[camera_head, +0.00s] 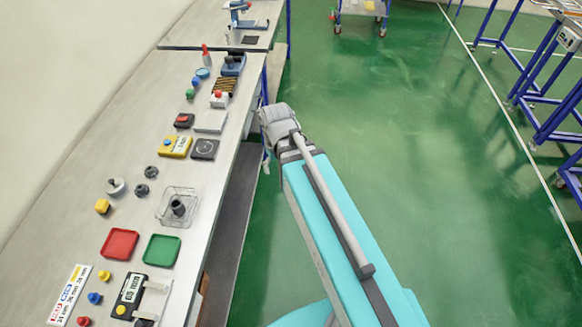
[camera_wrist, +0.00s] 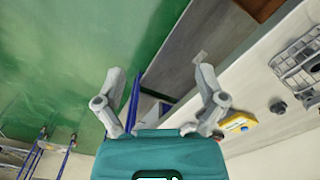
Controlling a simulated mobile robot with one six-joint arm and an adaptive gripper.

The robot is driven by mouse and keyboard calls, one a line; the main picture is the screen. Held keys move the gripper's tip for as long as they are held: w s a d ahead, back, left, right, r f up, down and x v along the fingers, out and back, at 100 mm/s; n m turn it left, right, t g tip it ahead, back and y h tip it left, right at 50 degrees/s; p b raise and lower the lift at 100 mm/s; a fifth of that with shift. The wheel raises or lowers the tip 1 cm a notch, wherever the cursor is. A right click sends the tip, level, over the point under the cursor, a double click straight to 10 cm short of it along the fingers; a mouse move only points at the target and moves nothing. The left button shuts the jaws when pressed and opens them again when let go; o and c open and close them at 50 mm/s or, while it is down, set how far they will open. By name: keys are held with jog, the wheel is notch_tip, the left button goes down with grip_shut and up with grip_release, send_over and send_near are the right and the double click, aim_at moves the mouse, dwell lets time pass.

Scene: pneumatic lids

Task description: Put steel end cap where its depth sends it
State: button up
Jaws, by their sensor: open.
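A red tray (camera_head: 119,244) and a green tray (camera_head: 161,250) lie nearer. A black and yellow device with a display (camera_head: 128,297) stands at the front, beside a card with coloured labels (camera_head: 70,295). My gripper (camera_wrist: 158,82) is open and empty in the wrist view, beyond the bench's edge and away from the parts. In the head view its fingers are not clearly visible.
Several small grey parts (camera_head: 140,190) and coloured knobs (camera_head: 94,298) lie on the bench. A yellow meter (camera_head: 175,146) and a dark square plate (camera_head: 204,149) stand farther back. Green floor is open to the right, with blue-legged racks (camera_head: 545,80) beyond.

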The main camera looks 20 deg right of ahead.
jog(key=d, duration=0.1)
jog(key=s+d+m, duration=0.1)
jog(key=d+m, duration=0.1)
jog(key=shift+s+d, duration=0.2)
jog(key=shift+s, duration=0.2)
notch_tip(320, 180, down, 4)
jog(key=b, duration=0.4)
jog(key=shift+r, duration=0.1)
dwell(1.0)
